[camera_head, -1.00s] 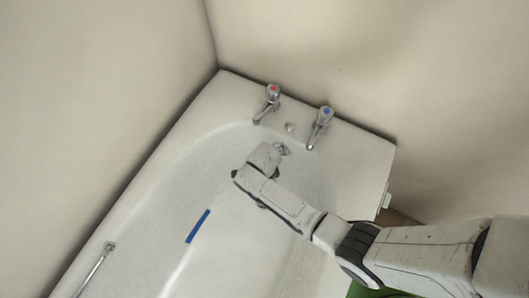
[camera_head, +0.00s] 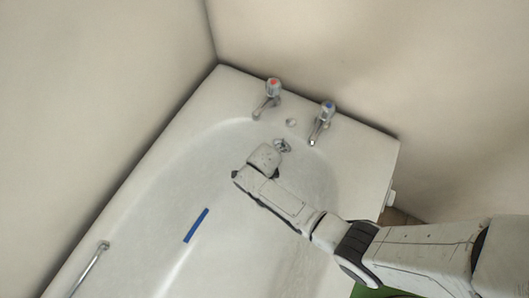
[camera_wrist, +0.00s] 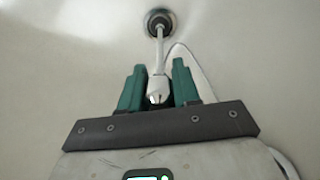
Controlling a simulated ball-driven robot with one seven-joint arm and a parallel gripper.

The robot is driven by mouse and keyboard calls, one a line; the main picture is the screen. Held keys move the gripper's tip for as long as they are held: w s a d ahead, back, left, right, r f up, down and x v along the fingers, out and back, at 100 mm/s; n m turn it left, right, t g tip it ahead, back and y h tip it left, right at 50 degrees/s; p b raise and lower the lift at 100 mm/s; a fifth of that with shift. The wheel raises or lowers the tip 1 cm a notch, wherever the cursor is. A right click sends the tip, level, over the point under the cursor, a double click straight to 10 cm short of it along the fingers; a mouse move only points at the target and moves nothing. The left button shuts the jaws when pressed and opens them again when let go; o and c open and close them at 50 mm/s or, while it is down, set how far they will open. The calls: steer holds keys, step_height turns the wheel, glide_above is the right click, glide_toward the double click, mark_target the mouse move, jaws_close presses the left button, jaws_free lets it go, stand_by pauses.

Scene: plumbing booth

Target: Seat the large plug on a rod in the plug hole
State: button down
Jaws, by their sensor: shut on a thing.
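In the wrist view my gripper (camera_wrist: 158,88) has green fingers shut on the pale handle of the plug's rod. The rod (camera_wrist: 159,50) runs away from the fingers to a dark round shape with a bright metal ring (camera_wrist: 159,23) at the top of the view. This is where the plug end and the plug hole appear together. I cannot tell whether the plug is in the hole or just above it. In the head view my arm hides the fingers, the rod, the plug and the hole inside the white bath (camera_head: 130,215).
Two chrome taps, one red-topped (camera_head: 273,86) and one blue-topped (camera_head: 327,109), stand on the bath's far end. A metal overflow fitting (camera_head: 282,146) sits just beyond my wrist. A blue strip (camera_head: 196,225) lies in the bath. A grab rail (camera_head: 90,268) is at the left.

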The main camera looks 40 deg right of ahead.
steer(key=shift+f, duration=0.4)
stand_by(0.8)
steer(key=c, duration=0.7)
jaws_free()
steer(key=shift+c, duration=0.2)
step_height(320, 180, up, 11)
steer(key=p, duration=0.3)
steer(key=shift+f, duration=0.1)
